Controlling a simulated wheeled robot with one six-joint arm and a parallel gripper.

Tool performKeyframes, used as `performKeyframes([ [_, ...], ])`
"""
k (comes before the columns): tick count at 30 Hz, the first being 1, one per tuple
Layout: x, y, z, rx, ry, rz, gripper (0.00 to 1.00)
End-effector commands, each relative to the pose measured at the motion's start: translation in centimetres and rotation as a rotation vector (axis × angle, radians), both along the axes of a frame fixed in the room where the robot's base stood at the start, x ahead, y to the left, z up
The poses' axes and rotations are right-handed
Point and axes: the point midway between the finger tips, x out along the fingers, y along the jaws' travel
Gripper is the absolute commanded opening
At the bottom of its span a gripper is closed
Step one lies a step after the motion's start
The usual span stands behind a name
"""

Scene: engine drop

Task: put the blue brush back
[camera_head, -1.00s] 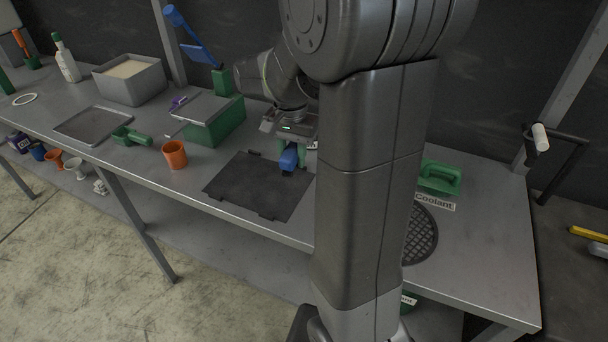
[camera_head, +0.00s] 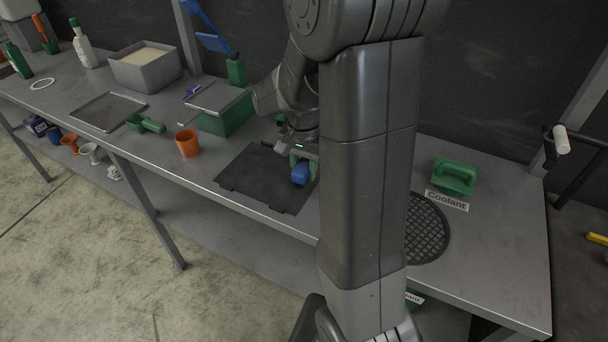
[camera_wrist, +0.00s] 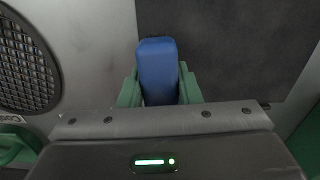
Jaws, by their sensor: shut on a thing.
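My gripper (camera_head: 300,163) is shut on a rounded blue block-like piece, which I take as the blue brush (camera_head: 300,174). In the wrist view the brush (camera_wrist: 158,70) sits between the green fingers of my gripper (camera_wrist: 159,88). Another blue long-handled thing (camera_head: 213,42) stands at the back by a green holder (camera_head: 236,71).
An orange cup (camera_head: 188,144), green box (camera_head: 226,118), green scoop (camera_head: 146,125), shallow tray (camera_head: 108,111) and grey bin (camera_head: 146,70) stand to the left. Right are a round grate (camera_head: 428,232), a Coolant label (camera_head: 446,201) and a green handled piece (camera_head: 455,176).

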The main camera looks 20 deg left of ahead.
Motion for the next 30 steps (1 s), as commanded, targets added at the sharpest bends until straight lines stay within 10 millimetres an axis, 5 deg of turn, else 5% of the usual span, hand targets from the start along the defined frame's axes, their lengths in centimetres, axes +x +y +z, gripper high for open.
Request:
performKeyframes([
  [6, 0.0, 0.0, -2.3, -0.002, 0.001, 0.000, 0.02],
  [19, 0.0, 0.0, -3.0, -0.001, 0.001, 0.000, 0.02],
  [20, 0.0, 0.0, -2.9, -0.001, 0.001, 0.000, 0.36],
  [22, 0.0, 0.0, -2.8, -0.001, 0.001, 0.000, 0.50],
  [30, 0.0, 0.0, -2.8, -0.001, 0.001, 0.000, 0.52],
])
